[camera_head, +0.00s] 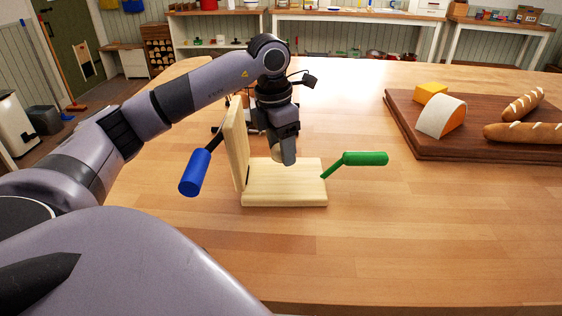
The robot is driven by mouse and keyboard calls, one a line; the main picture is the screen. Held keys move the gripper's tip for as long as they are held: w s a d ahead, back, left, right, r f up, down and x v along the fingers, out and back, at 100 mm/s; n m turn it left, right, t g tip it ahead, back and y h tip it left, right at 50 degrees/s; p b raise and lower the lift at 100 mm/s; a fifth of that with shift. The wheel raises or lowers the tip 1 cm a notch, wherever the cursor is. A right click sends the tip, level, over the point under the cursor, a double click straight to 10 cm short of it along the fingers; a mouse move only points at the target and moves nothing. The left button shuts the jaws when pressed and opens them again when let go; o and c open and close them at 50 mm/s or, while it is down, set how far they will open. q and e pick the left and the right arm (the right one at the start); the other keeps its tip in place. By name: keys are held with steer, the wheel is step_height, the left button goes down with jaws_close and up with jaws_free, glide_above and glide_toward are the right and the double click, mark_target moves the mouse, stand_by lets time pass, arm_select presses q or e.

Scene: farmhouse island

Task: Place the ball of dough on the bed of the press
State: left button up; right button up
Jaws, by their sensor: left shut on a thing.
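The press is light wood, with a flat bed (285,194) on the table and a lid (238,150) standing upright along its left side. A blue handle (196,173) extends down and left from the lid. A green handle (362,159) sticks out to the right of the bed. My left gripper (284,156) points down over the back part of the bed, right of the lid. It is shut on the ball of dough (275,154), a pale round thing mostly hidden by the finger. I cannot tell whether the ball touches the bed. My right gripper is out of view.
A dark wooden board (430,143) on the right holds a yellow block (430,90), an orange-and-white wedge (441,117) and bread loaves (523,132). Something partly hidden stands behind the lid. The table (430,230) is clear in front and to the right of the press.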

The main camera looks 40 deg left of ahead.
mark_target(280, 158)
arm_select(q)
steer(key=shift+f, duration=2.05)
steer(key=shift+f, duration=0.2)
steer(key=o, duration=1)
steer(key=shift+o, duration=0.2)
steer(key=shift+r, duration=0.1)
step_height(280, 158, up, 12)
steer(key=s, duration=0.1)
steer(key=shift+s+a, duration=0.2)
steer(key=shift+a, duration=0.05)
